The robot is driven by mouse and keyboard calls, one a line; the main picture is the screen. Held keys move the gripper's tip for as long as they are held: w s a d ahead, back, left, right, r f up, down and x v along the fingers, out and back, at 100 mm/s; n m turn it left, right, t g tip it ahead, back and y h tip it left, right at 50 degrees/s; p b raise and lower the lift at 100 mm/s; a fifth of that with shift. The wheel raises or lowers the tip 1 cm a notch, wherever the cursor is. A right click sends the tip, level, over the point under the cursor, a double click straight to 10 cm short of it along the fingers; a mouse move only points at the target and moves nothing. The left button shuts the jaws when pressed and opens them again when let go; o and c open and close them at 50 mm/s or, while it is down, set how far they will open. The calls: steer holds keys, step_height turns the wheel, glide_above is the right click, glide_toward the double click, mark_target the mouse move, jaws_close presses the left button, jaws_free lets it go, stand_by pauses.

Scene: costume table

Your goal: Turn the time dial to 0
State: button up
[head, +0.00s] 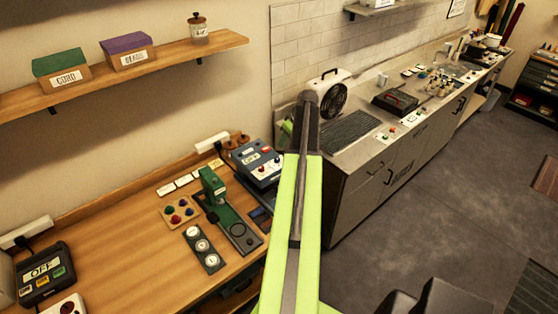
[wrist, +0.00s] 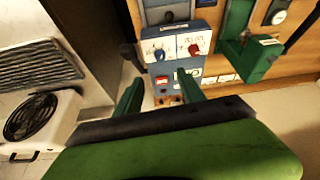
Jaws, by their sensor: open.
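A blue-grey control box (head: 258,165) with a white dial panel stands at the right end of the wooden bench. In the wrist view the box (wrist: 172,60) shows a blue knob (wrist: 160,54) and a red knob (wrist: 194,49) on the white panel, with a red switch (wrist: 161,83) below. The scale markings are too small to read, so I cannot tell which knob is the time dial or where it points. My gripper (wrist: 158,80) is open, its two green fingers apart with the box between them in the picture. Nothing shows held. In the head view my arm mostly hides the gripper.
A fan heater (head: 333,95) stands on the grey counter (head: 352,158) to the right. A shelf (head: 120,72) hangs above the bench. The floor at right is open.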

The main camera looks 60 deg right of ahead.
mark_target(278, 158)
steer(key=b+x, duration=1.2)
steer(key=x, duration=0.3)
steer(key=shift+r, duration=0.15)
steer(key=shift+c, duration=0.4)
jaws_close()
steer(key=shift+s+d, duration=0.15)
steer(key=shift+d, duration=0.15)
steer(key=shift+a, duration=0.25)
